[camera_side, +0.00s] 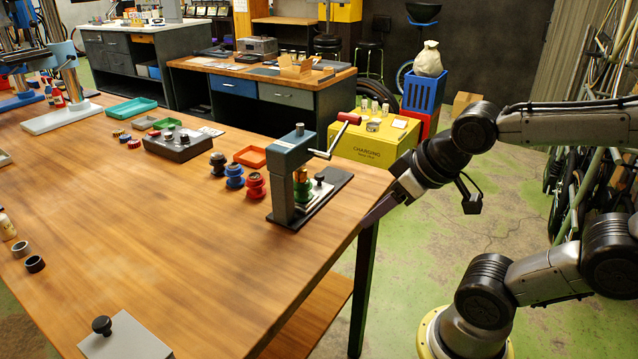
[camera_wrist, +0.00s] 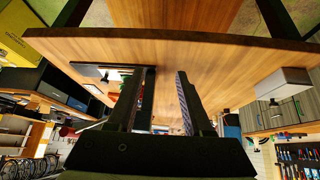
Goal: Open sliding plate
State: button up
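A grey plate with a black knob (camera_side: 102,326) lies at the near left of the side view, cut off by the bottom edge. A grey box-like block (camera_wrist: 284,82) stands at the right of the wrist view; I cannot tell whether it is that same plate. My gripper (camera_wrist: 166,72) is open and empty, its two dark fingers apart over the wooden table.
A hand-crank press (camera_side: 288,175) on a dark base stands near the right corner of the wooden table (camera_side: 190,250). Blue, red and black spools (camera_side: 235,177), an orange tray (camera_side: 251,156) and a control box (camera_side: 183,145) are behind. The table's middle is clear.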

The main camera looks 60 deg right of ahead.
jog(key=shift+o, duration=0.6)
jog(key=w+d+f+m+t+h, duration=0.1)
jog(key=w+d+f+t+h, duration=0.1)
jog(key=w+d, duration=0.5)
jog(key=shift+f+m, duration=0.25)
jog(key=shift+m, duration=0.15)
jog(key=m+t+h, duration=0.2)
jog(key=t, duration=0.2)
send_near(322, 177)
jog(key=x, duration=0.9)
grip_shut()
